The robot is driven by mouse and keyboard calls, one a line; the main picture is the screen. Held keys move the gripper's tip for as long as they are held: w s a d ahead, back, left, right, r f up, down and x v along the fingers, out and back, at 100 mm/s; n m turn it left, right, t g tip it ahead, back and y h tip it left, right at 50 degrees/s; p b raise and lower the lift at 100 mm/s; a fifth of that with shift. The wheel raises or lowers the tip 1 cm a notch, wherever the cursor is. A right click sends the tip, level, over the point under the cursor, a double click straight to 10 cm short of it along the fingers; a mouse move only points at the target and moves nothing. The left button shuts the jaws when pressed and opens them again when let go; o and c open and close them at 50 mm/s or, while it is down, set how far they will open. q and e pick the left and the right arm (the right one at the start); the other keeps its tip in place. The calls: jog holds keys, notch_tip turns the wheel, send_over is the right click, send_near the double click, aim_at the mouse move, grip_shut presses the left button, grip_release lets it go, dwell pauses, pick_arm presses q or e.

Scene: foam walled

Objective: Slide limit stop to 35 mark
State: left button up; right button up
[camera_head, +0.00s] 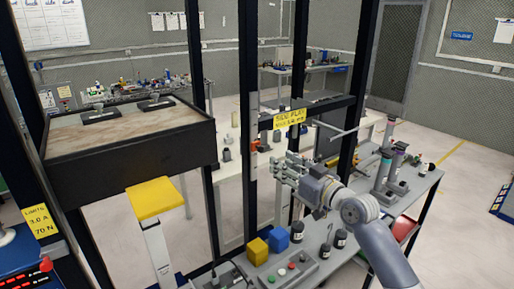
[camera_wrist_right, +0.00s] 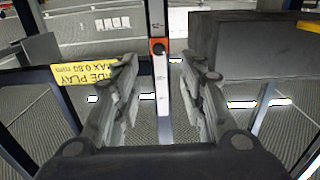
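The limit stop (camera_wrist_right: 158,46) is a small orange block with a dark round knob on a pale upright scale (camera_wrist_right: 161,90), seen in the right wrist view. The scale's marks are too small to read, so I cannot tell which mark the stop is at. My right gripper (camera_wrist_right: 153,80) is open and empty, its fingers on either side of the scale in that view, with the stop near the tips and not gripped. In the head view this gripper (camera_head: 282,167) is in front of the dark frame. My left gripper is not in view.
A yellow sign (camera_head: 290,117) is on the frame's crossbar. A dark box-sided table (camera_head: 130,160) stands left, with a yellow pad (camera_head: 155,198) before it. Below the right gripper are a yellow block (camera_head: 258,251), a blue block (camera_head: 276,238), a button box (camera_head: 289,272) and dark bottles.

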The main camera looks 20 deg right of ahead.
aim_at(262, 150)
jog(key=p+x, duration=0.2)
jog(key=x, duration=0.6)
jog(key=shift+p, duration=0.35)
jog(key=shift+w+a, duration=0.15)
jog(key=shift+w, duration=0.5)
jog(key=shift+w+a+f, duration=0.1)
jog(key=shift+w, duration=0.15)
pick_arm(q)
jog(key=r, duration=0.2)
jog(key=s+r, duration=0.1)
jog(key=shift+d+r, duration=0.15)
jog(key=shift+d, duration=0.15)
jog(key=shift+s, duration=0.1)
pick_arm(e)
grip_shut()
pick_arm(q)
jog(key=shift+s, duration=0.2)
